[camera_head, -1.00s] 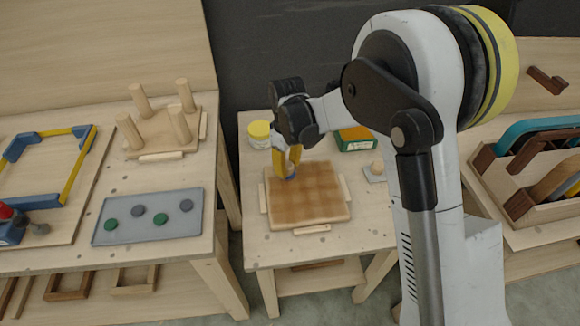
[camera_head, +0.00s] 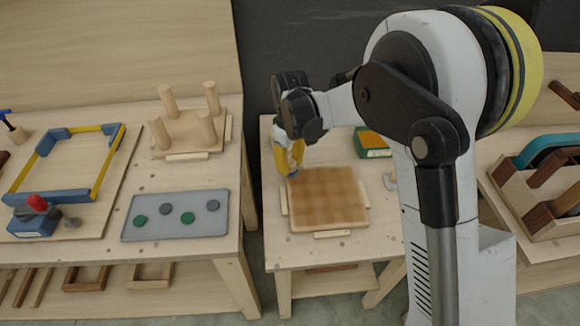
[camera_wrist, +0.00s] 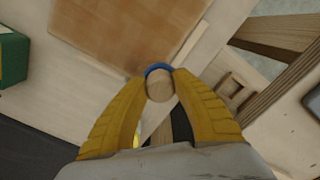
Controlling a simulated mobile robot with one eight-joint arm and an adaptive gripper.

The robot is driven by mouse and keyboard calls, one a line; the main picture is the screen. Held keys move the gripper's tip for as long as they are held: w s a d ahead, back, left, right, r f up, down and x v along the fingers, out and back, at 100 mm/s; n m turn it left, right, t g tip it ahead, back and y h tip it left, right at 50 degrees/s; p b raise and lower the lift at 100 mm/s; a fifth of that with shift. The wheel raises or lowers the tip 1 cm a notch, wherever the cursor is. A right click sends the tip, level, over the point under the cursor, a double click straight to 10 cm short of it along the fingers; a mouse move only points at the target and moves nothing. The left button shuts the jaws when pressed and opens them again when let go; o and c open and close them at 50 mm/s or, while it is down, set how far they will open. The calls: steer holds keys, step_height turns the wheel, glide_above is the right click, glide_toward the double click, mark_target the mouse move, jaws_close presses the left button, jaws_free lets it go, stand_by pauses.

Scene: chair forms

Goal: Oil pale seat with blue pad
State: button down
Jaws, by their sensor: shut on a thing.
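The seat (camera_head: 328,200) lies flat on a small pale wooden table (camera_head: 390,235), between narrow wooden strips. Its top is now brown with a patchy checkered tone. It also fills the upper part of the wrist view (camera_wrist: 125,30). My gripper (camera_head: 289,165) is at the seat's far left corner. In the wrist view its yellow fingers (camera_wrist: 160,78) are shut on the round wooden knob of the blue pad. Only the blue rim of the pad (camera_wrist: 157,67) shows there, close to the seat's edge. I cannot tell whether the pad touches anything.
A green box (camera_head: 374,150) stands behind the seat's right side. On the left bench are an upturned stool form (camera_head: 188,138), a grey tray with several discs (camera_head: 152,228) and a yellow-blue frame (camera_head: 113,150). A gap separates the bench from the small table.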

steer(key=shift+r+p, duration=1.15)
steer(key=shift+r, duration=1)
